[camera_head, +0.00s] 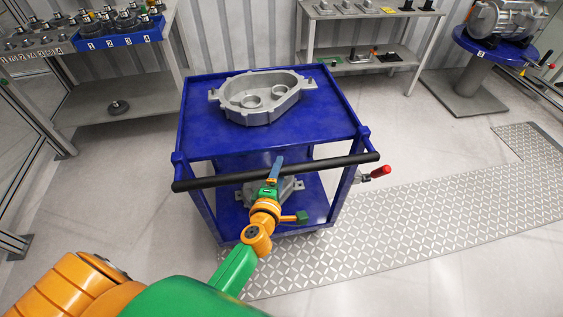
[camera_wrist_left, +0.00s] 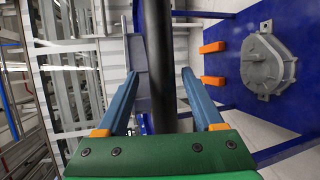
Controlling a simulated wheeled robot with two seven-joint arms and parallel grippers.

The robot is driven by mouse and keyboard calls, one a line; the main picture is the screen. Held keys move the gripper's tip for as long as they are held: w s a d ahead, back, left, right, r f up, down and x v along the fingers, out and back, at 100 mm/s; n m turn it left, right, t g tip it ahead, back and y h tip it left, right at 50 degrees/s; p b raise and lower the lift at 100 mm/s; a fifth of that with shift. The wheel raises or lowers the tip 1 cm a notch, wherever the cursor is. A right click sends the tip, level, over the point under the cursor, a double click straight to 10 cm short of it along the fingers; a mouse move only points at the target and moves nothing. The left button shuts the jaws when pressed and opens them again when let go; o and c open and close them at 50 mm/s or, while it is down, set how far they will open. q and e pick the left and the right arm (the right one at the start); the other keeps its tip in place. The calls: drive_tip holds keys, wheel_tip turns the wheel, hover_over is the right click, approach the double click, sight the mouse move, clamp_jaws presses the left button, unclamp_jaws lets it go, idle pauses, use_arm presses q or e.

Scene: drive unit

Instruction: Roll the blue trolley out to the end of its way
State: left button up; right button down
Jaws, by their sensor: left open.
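The blue trolley (camera_head: 190,117) stands on the floor in the middle of the head view, with a black push bar (camera_head: 330,162) along its near side. A grey cast housing (camera_head: 262,115) sits on its top, and another grey casting (camera_head: 250,192) is on its lower shelf. My left gripper (camera_head: 276,168) is at the middle of the bar. In the left wrist view the gripper (camera_wrist_left: 158,85) is open, and the black bar (camera_wrist_left: 158,50) runs between its two blue fingers. I cannot tell how deep the bar sits between them. My right gripper is not in view.
A red-handled clamp (camera_head: 380,172) is at the trolley's right side. A patterned floor strip (camera_head: 430,218) runs off to the right. Shelves with parts stand at the back left (camera_head: 120,97) and back centre (camera_head: 400,60). A round blue stand (camera_head: 462,38) carries a machine at the right.

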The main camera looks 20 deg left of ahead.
use_arm(q)
drive_tip(key=x, duration=0.4)
drive_tip(key=shift+w+f+b, duration=0.15)
drive_tip(key=shift+f+b, duration=0.05)
drive_tip(key=shift+b, duration=0.15)
drive_tip(key=shift+c, duration=0.6)
drive_tip(key=shift+d, duration=0.1)
clamp_jaws()
